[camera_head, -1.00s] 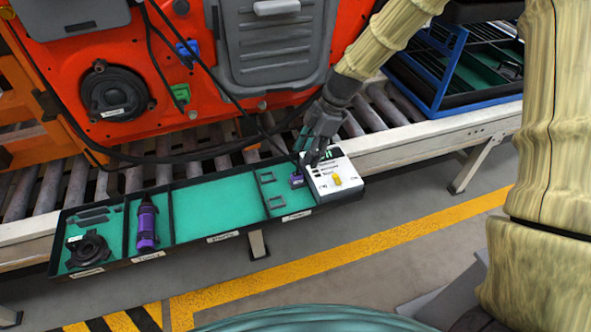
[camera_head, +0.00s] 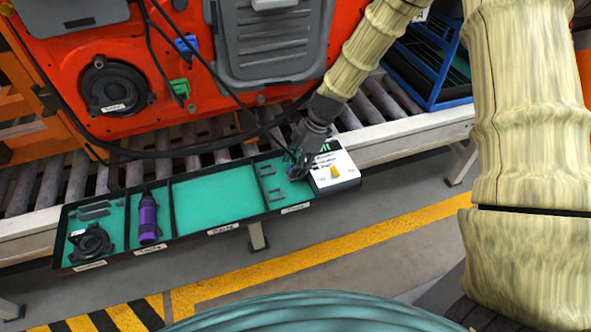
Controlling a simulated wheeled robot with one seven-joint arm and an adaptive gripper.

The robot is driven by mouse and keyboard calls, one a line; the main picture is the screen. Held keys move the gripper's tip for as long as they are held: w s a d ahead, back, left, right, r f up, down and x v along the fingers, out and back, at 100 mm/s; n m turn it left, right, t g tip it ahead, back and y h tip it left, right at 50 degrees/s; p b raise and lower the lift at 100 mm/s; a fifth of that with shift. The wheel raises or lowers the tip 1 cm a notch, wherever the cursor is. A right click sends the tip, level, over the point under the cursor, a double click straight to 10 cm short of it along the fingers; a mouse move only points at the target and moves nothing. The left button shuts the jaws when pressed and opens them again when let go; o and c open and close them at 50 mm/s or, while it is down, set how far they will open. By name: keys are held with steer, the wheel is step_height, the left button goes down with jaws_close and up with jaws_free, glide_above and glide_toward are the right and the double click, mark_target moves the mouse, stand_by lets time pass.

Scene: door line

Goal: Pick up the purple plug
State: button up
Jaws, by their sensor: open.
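My gripper (camera_head: 299,172) is open and points down over the right compartment of the green-lined tray (camera_head: 222,199), just left of the white box. The purple plug cannot be made out now. The gripper covers the spot beside the white box where a small purple piece showed earlier. I cannot tell whether the fingers are around the plug or above it.
A white box (camera_head: 333,172) with a yellow knob stands at the tray's right end. A purple cylindrical tool (camera_head: 148,218) and a dark round part (camera_head: 91,241) lie in the left compartments. Black cables hang from the orange door (camera_head: 190,60) near the gripper.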

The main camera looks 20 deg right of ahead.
steer(key=shift+x, duration=0.9)
steer(key=shift+c, duration=0.2)
steer(key=c, duration=0.9)
steer(key=shift+r, duration=0.1)
steer(key=shift+r+b, duration=0.5)
steer(key=shift+r, duration=4.45)
